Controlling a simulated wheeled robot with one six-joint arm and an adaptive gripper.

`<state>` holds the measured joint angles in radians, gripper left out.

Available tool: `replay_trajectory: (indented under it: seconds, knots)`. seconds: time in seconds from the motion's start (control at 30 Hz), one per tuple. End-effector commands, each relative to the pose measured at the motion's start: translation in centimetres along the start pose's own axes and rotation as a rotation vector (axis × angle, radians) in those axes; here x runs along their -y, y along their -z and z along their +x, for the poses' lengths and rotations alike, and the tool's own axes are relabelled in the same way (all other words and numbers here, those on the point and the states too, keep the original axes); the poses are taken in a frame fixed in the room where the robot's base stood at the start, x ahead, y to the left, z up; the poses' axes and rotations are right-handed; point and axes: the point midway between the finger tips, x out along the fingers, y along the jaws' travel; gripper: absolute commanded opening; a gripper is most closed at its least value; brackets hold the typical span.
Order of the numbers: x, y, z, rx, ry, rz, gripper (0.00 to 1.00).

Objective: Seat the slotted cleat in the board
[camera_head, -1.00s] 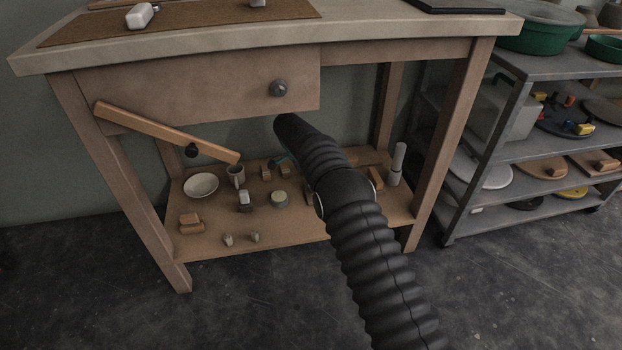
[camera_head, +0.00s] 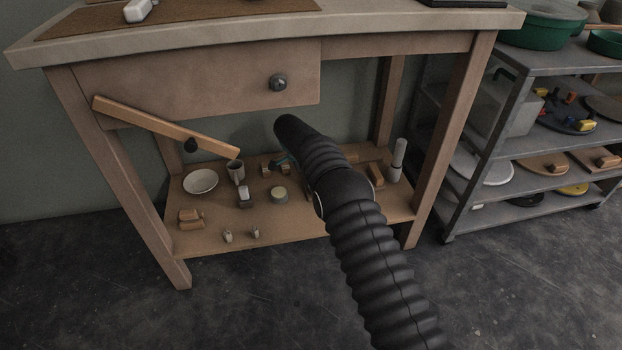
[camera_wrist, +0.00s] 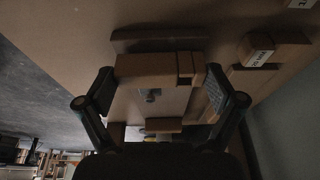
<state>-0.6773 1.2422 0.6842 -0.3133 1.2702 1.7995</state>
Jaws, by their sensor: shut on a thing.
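In the wrist view my gripper (camera_wrist: 163,88) has one finger on each side of a brown wooden block, which I take to be the slotted cleat (camera_wrist: 145,68). The fingers are shut on it. A narrow slot or step shows near its right end, and a small grey fitting sits below its middle. A darker wooden strip (camera_wrist: 150,41) lies just beyond the block; I cannot tell whether they touch or whether this strip is part of the board. In the head view my arm hides the gripper and the cleat.
A workbench has a drawer with a dark knob (camera_head: 278,82) and a slanted wooden bar (camera_head: 165,128). Its lower shelf (camera_head: 300,228) holds a bowl (camera_head: 200,181), a mug (camera_head: 236,172) and several small blocks. Labelled blocks (camera_wrist: 258,55) lie right in the wrist view. A grey rack (camera_head: 520,150) stands right.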

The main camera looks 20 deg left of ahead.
Motion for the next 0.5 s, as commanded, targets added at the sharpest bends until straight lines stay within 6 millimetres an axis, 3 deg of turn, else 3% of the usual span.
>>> replay_trajectory:
  seconds: [0.17, 0.2, 0.5]
  knots:
    - [-0.01, -0.13, 0.42, 0.0, 0.0, 0.0, 0.53]
    - [0.0, -0.12, 0.39, 0.0, 0.0, 0.0, 0.98]
    - [0.0, -0.12, 0.37, 0.0, 0.0, 0.0, 1.0]
